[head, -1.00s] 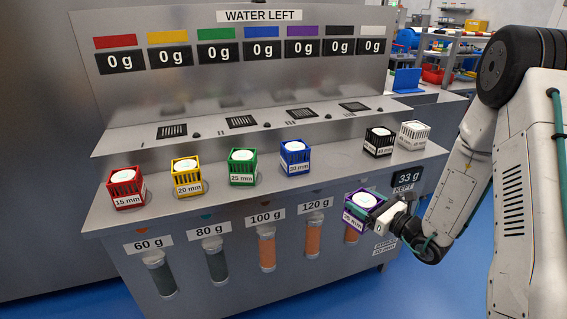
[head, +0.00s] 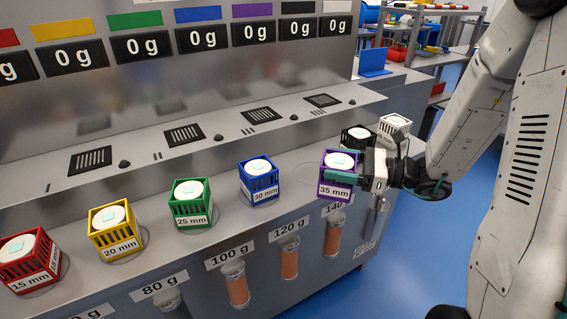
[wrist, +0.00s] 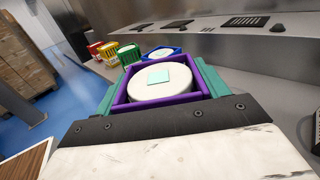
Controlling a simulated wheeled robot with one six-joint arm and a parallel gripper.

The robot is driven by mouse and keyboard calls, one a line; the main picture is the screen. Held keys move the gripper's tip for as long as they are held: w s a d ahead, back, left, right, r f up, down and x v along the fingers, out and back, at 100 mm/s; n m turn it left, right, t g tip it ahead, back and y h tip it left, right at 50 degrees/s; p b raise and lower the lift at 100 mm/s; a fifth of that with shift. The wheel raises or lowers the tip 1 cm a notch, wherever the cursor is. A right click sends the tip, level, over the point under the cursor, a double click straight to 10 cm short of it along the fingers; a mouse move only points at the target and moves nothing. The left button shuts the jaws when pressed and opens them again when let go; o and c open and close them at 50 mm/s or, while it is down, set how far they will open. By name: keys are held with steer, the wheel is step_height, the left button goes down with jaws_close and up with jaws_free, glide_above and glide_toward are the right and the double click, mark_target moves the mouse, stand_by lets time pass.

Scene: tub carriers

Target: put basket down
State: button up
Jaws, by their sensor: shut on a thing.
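The purple basket (head: 339,174), labelled 35 mm, holds a white round piece with a pale teal square on top. My gripper (head: 343,177) is shut on it from the right. In the wrist view the purple basket (wrist: 205,84) sits between the teal fingers of my gripper (wrist: 162,90). In the head view the basket is at the front part of the counter (head: 300,205), right of the blue basket. I cannot tell whether its underside touches the counter.
Red (head: 28,262), yellow (head: 114,230), green (head: 190,204) and blue (head: 259,182) baskets stand in a row to the left. Black (head: 354,138) and white (head: 394,128) baskets stand close behind the purple one. A faint ring (head: 312,178) marks bare counter beside it.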

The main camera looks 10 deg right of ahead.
steer(key=shift+w+a+f, duration=0.2)
steer(key=shift+w+f, duration=0.6)
steer(key=shift+w, duration=1.55)
steer(key=shift+w+a+f, duration=0.25)
steer(key=shift+w+f, duration=0.55)
steer(key=shift+w, duration=1.6)
steer(key=shift+w+a+f, duration=0.2)
steer(key=shift+w+f, duration=0.6)
steer(key=shift+w, duration=1.55)
steer(key=shift+f, duration=0.2)
steer(key=o, duration=1.1)
steer(key=shift+o, duration=0.2)
